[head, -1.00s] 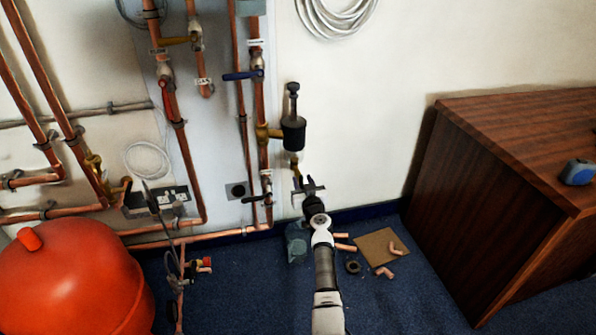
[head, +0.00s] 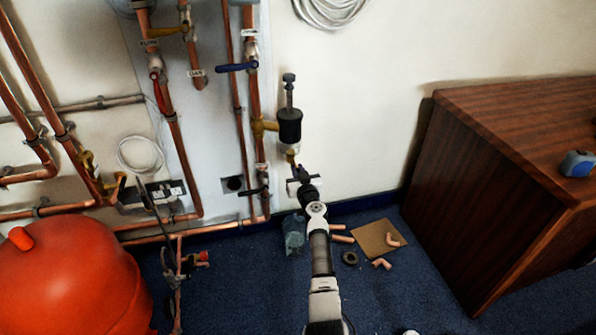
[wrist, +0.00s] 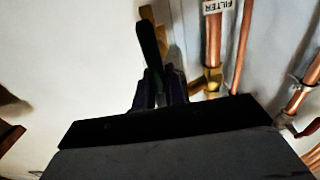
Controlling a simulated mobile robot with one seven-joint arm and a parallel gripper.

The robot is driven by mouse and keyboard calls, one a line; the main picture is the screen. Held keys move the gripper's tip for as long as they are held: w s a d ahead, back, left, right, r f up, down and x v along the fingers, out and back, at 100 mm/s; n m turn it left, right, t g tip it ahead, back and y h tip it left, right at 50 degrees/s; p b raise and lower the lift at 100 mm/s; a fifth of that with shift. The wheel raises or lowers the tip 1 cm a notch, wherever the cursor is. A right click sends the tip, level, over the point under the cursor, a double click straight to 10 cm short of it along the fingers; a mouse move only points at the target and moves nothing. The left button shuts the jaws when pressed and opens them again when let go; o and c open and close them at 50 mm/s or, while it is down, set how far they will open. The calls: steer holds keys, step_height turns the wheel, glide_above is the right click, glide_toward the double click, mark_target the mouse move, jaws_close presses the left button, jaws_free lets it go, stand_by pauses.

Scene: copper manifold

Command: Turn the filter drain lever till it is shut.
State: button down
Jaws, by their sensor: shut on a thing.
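The black filter (head: 289,126) hangs on a brass branch off the copper pipe, with a brass drain fitting (head: 291,158) below it. My gripper (head: 297,181) is at the lower end of that fitting and hides the lever in the head view. In the wrist view, the dark green drain lever (wrist: 149,42) stands between my fingers (wrist: 160,88), tilted slightly left at its top. My gripper is shut on it. The brass valve body (wrist: 147,13) shows partly behind the lever. The lever's exact angle to the valve is hard to tell.
Copper pipes (head: 256,105) with a blue lever (head: 237,67) run left of the filter. A red tank (head: 70,285) stands at lower left, a wooden cabinet (head: 440,180) at right. Cardboard (head: 370,237) and loose fittings lie on the carpet. The wall right of the filter is clear.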

steer(key=shift+w+d+f+m+b, duration=0.15)
steer(key=shift+d+f+m+b, duration=0.6)
steer(key=shift+m, duration=2.3)
steer(key=shift+w+d+f+m+b, duration=0.1)
steer(key=shift+m+b, duration=1.15)
steer(key=shift+m, duration=1.85)
steer(key=shift+w+d+f+m+b, duration=0.15)
steer(key=shift+d+f+m+b, duration=0.55)
steer(key=shift+m, duration=2.35)
steer(key=shift+a+r+b, duration=0.25)
steer(key=shift+r+b, duration=0.05)
steer(key=shift+r, duration=0.05)
steer(key=c, duration=1.5)
jaws_free()
steer(key=shift+f, duration=0.15)
steer(key=shift+o, duration=0.2)
steer(key=shift+s, duration=0.1)
